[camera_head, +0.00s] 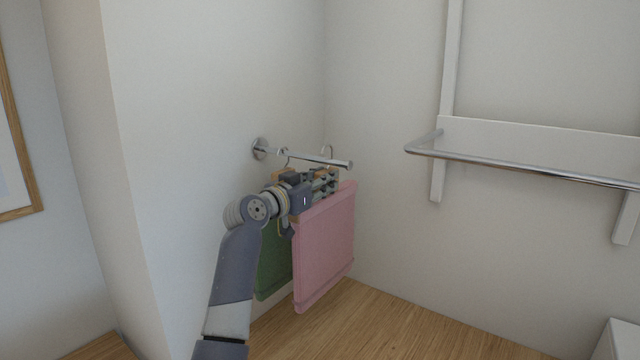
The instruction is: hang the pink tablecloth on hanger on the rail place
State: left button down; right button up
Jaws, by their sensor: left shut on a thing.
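The pink tablecloth (326,245) hangs on its hanger below a short metal rail (318,158) that sticks out from the wall. My left gripper (326,181) is shut on the top of its hanger, just under the rail. A hanger hook (328,151) shows at the rail near its free end. I cannot tell whether this hook rests on the rail or only overlaps it in the view. My left gripper hides most of the hanger. My right gripper is not in view.
A green cloth (272,265) hangs behind the pink one, partly hidden, with a hook further in on the short rail. A longer metal rail (530,168) on a white frame is at the right and is bare. The wooden surface (390,330) below is clear.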

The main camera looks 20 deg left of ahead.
pick_arm(q)
jog(key=shift+b+x, duration=0.65)
jog(key=shift+x, duration=2.4)
jog(key=shift+f, duration=0.1)
